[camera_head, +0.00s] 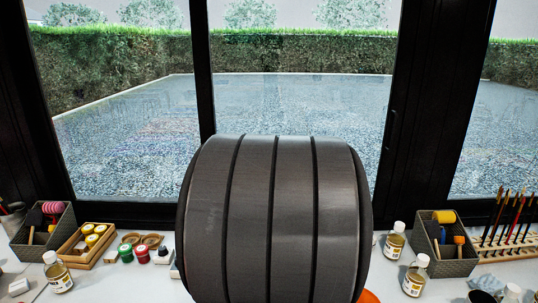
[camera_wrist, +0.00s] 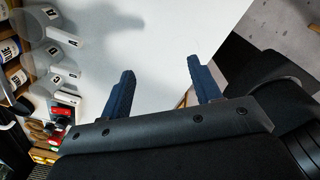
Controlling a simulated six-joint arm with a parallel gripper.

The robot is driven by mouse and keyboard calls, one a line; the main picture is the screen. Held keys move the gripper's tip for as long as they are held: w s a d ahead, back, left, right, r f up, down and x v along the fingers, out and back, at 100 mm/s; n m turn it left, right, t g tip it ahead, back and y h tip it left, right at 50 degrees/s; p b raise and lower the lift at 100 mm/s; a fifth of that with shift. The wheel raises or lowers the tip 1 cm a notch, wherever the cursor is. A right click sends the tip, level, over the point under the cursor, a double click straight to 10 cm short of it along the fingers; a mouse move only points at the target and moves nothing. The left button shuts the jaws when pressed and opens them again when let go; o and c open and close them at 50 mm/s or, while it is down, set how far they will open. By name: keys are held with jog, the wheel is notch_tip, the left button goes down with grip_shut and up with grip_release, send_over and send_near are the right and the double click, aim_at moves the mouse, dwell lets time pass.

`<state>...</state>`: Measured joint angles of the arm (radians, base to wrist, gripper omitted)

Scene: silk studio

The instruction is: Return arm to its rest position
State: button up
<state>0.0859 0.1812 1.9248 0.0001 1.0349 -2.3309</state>
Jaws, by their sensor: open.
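My gripper (camera_wrist: 163,92) shows in the wrist view with its two blue fingers apart and nothing between them. Behind the fingers is a plain white surface (camera_wrist: 185,35). In the head view a large dark grey ribbed part of my own arm fills the lower middle and hides the centre of the table. My gripper cannot be seen in the head view.
In the head view, a grey basket (camera_head: 43,233), a wooden tray (camera_head: 84,246) and a bottle (camera_head: 57,272) stand at left. Bottles (camera_head: 416,275), another basket (camera_head: 444,246) and a brush rack (camera_head: 508,240) stand at right.

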jog(key=a+n, duration=0.1)
jog(key=a, duration=0.8)
jog(key=shift+s, duration=0.45)
jog(key=shift+f, duration=0.1)
jog(key=d+m, duration=0.1)
jog(key=d, duration=1.4)
jog(key=shift+m, duration=0.4)
jog(key=shift+w, duration=0.1)
